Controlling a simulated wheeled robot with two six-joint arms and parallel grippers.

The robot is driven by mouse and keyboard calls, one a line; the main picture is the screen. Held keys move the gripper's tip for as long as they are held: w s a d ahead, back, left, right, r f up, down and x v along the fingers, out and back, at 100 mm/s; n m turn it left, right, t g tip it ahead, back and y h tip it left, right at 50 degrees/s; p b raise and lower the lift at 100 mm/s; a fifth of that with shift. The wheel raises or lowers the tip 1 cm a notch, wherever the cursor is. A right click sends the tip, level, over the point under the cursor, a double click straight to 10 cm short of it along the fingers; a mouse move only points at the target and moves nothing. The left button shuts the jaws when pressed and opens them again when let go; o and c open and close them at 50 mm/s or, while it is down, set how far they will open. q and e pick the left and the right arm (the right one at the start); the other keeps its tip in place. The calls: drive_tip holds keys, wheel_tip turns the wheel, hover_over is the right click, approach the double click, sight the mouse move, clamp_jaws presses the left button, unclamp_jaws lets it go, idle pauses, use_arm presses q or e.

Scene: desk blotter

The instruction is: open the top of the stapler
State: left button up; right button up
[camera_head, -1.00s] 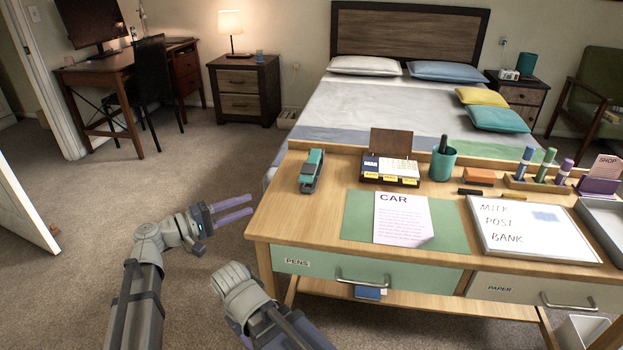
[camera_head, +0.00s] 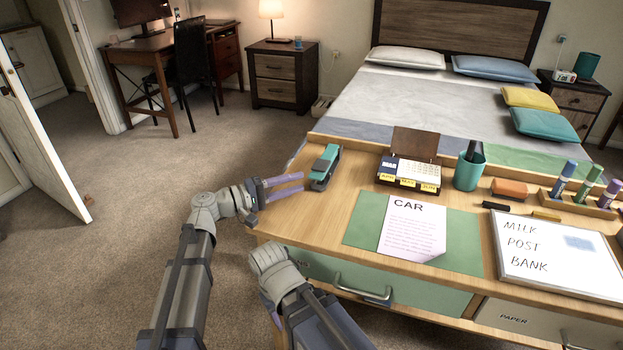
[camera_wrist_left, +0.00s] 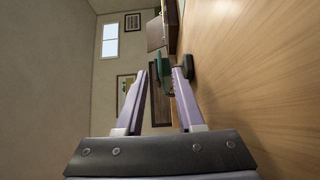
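A teal and grey stapler (camera_head: 325,166) lies at the left end of the desk, its lid looking closed. In the left wrist view the stapler (camera_wrist_left: 162,75) is ahead near the fingertips, with a dark part beside the right finger, which hides some of it. My left gripper (camera_head: 302,182) is open with lavender fingers pointing right, just left of the stapler; it also shows open and empty in the left wrist view (camera_wrist_left: 161,69). I cannot tell whether a finger touches the stapler. My right arm is at the bottom of the head view; its fingers are mostly hidden.
A calendar stand (camera_head: 409,172) and a teal pen cup (camera_head: 468,172) stand right of the stapler. A CAR paper (camera_head: 412,228) lies on the green blotter (camera_head: 462,240). A whiteboard (camera_head: 555,255) lies farther right. Bare wood (camera_head: 320,215) is in front of the stapler.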

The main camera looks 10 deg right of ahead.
sight(325, 162)
use_arm(q)
drive_tip(key=shift+w+d, duration=0.25)
drive_tip(key=shift+d, duration=1)
drive_tip(key=shift+w+d, duration=0.25)
drive_tip(key=shift+d, duration=0.95)
drive_tip(key=shift+c, duration=0.3)
clamp_jaws()
